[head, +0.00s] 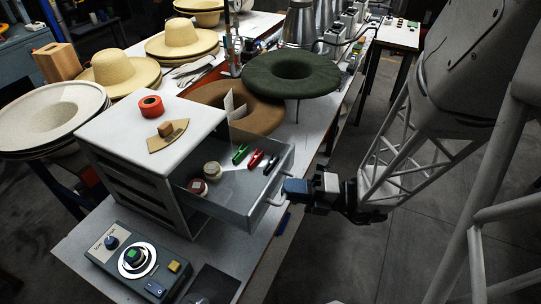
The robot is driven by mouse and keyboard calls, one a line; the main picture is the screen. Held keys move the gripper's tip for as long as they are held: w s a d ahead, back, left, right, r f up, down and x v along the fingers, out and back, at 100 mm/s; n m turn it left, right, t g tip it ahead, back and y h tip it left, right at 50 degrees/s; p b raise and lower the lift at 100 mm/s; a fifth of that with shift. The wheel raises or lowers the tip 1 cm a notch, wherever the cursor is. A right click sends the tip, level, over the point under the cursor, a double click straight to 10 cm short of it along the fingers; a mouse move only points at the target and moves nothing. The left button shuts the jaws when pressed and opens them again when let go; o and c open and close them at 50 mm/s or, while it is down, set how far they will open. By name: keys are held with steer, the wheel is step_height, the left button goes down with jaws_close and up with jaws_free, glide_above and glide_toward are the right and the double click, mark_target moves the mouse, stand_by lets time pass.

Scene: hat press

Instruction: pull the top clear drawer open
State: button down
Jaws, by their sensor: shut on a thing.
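The cabinet (112,118) is a white-topped box with several stacked drawers, standing on the long work table. Its top drawer (236,213) is pulled out toward the right, and its greyish walls and inside show. The drawer's handle (266,199) is a bar on its front face. My gripper (284,190) comes in from the right and is at this handle, shut on it. The exact contact of the fingers is small and partly hidden. Inside the drawer lie green, red and black clips (255,159) and two small round jars (205,178).
Red tape (151,106) and a tan curved piece (168,140) lie on the cabinet. Straw hats (120,72) stand behind. A dark green ring (291,72) is behind the drawer. The floor at right is open.

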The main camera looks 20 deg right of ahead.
steer(key=c, duration=1.2)
jaws_free()
steer(key=shift+d, duration=0.2)
steer(key=v, duration=0.7)
steer(key=shift+s+d+f, duration=0.1)
steer(key=shift+s+d, duration=0.1)
stand_by(0.4)
